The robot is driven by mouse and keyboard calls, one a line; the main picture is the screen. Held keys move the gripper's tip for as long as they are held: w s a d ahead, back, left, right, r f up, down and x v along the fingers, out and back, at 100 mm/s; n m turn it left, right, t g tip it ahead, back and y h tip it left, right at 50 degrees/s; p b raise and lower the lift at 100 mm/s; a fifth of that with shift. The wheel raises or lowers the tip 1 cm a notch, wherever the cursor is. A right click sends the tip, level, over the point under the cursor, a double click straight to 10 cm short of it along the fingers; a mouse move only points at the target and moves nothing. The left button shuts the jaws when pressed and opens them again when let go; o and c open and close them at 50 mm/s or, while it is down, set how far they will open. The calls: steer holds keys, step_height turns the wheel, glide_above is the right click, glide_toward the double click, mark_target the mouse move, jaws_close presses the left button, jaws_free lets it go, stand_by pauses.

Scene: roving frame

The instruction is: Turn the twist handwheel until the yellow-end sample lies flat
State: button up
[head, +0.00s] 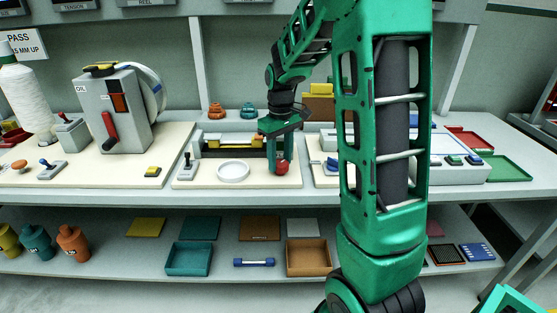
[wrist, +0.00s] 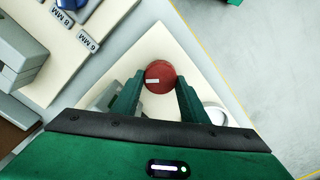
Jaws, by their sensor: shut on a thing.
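The twist handwheel (wrist: 158,72) is a round red knob with a pale mark on its face in the wrist view. My gripper (wrist: 161,84) has its two green fingers on either side of it, shut on it. In the head view the red handwheel (head: 282,167) shows under my gripper (head: 276,150), at the right end of a dark grey fixture (head: 232,153). A yellow piece (head: 243,140), apparently the yellow-end sample, lies along the top of the fixture. Its exact tilt is too small to tell, and my gripper hides its right side.
A round white dish (head: 233,171) sits on the cream board in front of the fixture. A small grey lever unit (head: 187,168) stands at its left. A grey boxed machine (head: 118,112) is further left. Blocks labelled MM (wrist: 88,40) lie near my gripper in the wrist view.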

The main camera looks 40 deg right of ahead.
mark_target(281, 162)
steer(key=m, duration=0.5)
steer(key=shift+d+m, duration=0.1)
steer(key=shift+m, duration=0.2)
steer(key=shift+d+m, duration=0.1)
steer(key=shift+m, duration=2.2)
steer(key=o, duration=1.1)
steer(key=shift+r, duration=0.15)
step_height(281, 162, up, 10)
steer(key=shift+r, duration=0.25)
